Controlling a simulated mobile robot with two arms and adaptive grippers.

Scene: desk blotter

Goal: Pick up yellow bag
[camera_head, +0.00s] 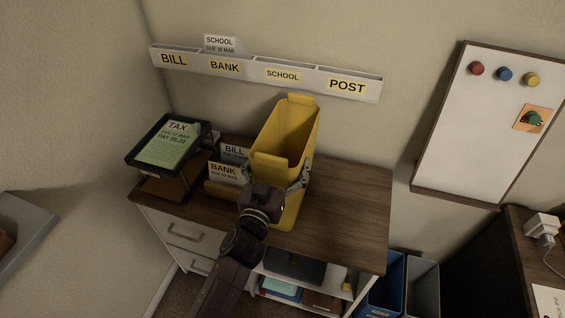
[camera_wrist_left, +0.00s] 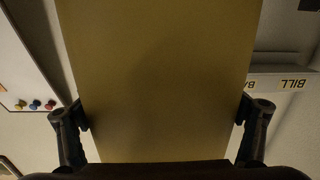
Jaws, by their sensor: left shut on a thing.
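The yellow bag (camera_head: 291,135) is a tall, open-topped container above the wooden desk top in the head view. My left gripper (camera_head: 277,178) reaches it from the front, with one finger on each side, and is shut on it. In the left wrist view the yellow bag (camera_wrist_left: 158,80) fills the middle, between the two fingers of my left gripper (camera_wrist_left: 160,118). Whether the bag's base touches the desk I cannot tell. My right gripper is in neither view.
The desk (camera_head: 345,205) has clear room on its right. A black tray (camera_head: 133,158) with a green TAX sheet (camera_head: 168,143) and BILL and BANK cards (camera_head: 226,172) stand left of the bag. A labelled wall rack (camera_head: 305,77) is behind. Blue and grey bins (camera_head: 386,283) stand at lower right.

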